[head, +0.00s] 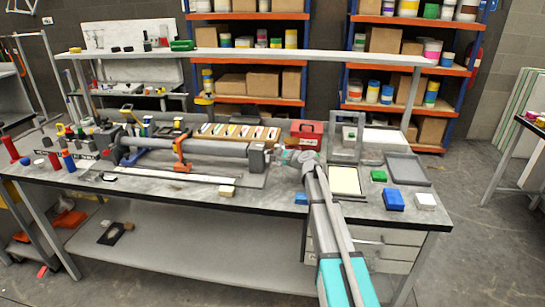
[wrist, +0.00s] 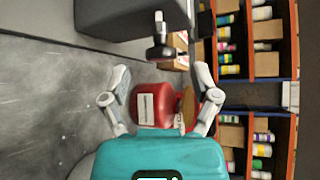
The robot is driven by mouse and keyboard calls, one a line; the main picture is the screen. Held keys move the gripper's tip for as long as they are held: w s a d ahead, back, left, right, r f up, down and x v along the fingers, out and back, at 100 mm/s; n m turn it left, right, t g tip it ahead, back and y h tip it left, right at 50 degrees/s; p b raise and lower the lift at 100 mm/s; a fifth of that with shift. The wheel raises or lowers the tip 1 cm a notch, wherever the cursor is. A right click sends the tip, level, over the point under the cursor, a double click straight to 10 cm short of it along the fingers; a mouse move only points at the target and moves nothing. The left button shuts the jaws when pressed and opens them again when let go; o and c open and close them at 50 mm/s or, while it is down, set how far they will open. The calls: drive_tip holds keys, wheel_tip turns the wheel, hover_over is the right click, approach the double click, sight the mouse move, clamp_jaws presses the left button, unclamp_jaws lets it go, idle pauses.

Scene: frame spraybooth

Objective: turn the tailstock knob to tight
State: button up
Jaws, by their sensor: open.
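The tailstock is a dark grey block (head: 257,160) at the right end of a long grey bar on the bench. In the wrist view the tailstock (wrist: 115,18) fills the top left. The knob (wrist: 161,52) is dark with a bright metal stem and sticks out from the tailstock's side. My gripper (head: 284,156) is just right of the tailstock in the head view. In the wrist view my gripper (wrist: 161,74) is open and empty, with the knob ahead of the gap between its fingertips, apart from both. The knob is too small to make out in the head view.
A red box (head: 306,133) stands behind my gripper; it also shows between the fingers in the wrist view (wrist: 150,104). An orange clamp-like part (head: 181,153) sits on the bar. A grey frame (head: 347,150) and blue box (head: 393,199) are to the right. Shelves stand behind.

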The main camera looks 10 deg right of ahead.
sight(270, 152)
drive_tip(key=shift+b+x, duration=0.35)
drive_tip(key=shift+x, duration=1.45)
clamp_jaws()
drive_tip(key=shift+d, duration=0.2)
drive_tip(key=shift+a, duration=0.1)
